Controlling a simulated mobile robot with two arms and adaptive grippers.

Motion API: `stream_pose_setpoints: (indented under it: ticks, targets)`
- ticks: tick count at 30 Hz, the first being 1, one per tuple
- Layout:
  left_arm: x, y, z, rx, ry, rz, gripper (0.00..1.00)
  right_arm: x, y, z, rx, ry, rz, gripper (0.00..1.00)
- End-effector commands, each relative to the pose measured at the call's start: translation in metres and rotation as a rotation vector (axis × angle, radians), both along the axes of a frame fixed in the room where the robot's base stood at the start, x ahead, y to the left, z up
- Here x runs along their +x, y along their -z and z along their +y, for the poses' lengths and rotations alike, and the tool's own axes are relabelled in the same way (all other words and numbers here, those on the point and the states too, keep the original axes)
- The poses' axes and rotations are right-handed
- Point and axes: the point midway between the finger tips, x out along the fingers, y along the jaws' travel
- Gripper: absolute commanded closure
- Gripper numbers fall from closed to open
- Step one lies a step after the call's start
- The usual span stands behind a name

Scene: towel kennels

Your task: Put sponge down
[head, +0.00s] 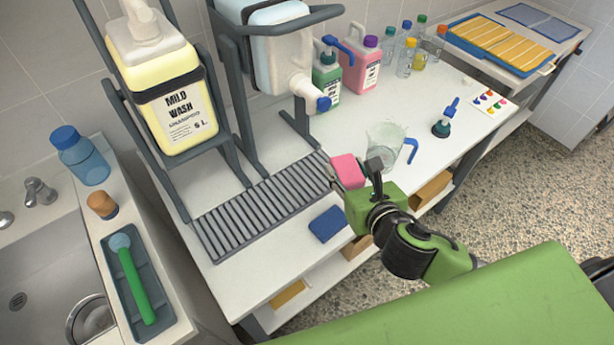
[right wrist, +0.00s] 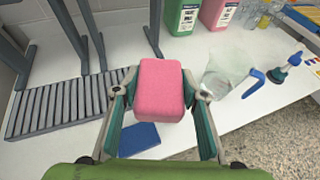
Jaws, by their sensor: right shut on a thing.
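A pink sponge (head: 347,170) is held between the fingers of my right gripper (head: 356,172), above the white table near the right end of the grey slatted drip tray. In the right wrist view the pink sponge (right wrist: 160,90) sits between both fingers of my right gripper (right wrist: 160,100). A blue sponge (head: 328,223) lies flat on the table in front of the drip tray; it also shows in the right wrist view (right wrist: 139,138), partly covered by the gripper. My left gripper is not seen.
The slatted drip tray (head: 255,215) lies under the dispenser racks. A clear jug (head: 384,140) with a blue handle stands just beyond my gripper. A green bottle (head: 326,82) and pink bottle (head: 361,66) stand at the back. Table room around the blue sponge is bare.

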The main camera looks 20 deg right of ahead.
Motion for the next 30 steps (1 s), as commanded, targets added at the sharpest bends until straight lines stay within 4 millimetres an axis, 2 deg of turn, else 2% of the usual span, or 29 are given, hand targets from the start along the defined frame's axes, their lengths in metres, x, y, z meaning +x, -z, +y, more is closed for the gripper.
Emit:
stream_pose_setpoints:
  ticks: [3, 6, 12, 17, 22, 30]
  targets:
    - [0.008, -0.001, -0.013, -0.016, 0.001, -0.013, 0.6, 0.009, 0.005, -0.015, -0.016, -0.097, 0.0, 0.68]
    - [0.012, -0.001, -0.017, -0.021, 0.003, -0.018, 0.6, 0.015, 0.008, -0.026, -0.015, -0.177, 0.001, 0.68]
    - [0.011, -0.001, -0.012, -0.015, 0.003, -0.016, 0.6, 0.022, 0.006, -0.047, -0.01, -0.309, 0.003, 0.68]
    - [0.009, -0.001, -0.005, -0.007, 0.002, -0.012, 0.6, 0.024, 0.001, -0.054, -0.003, -0.358, 0.001, 0.68]
    - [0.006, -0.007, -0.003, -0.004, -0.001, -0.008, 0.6, 0.032, 0.001, -0.049, 0.005, -0.361, -0.005, 0.68]
    - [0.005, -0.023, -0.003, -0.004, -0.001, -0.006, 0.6, 0.061, 0.018, -0.015, 0.006, -0.365, -0.005, 0.68]
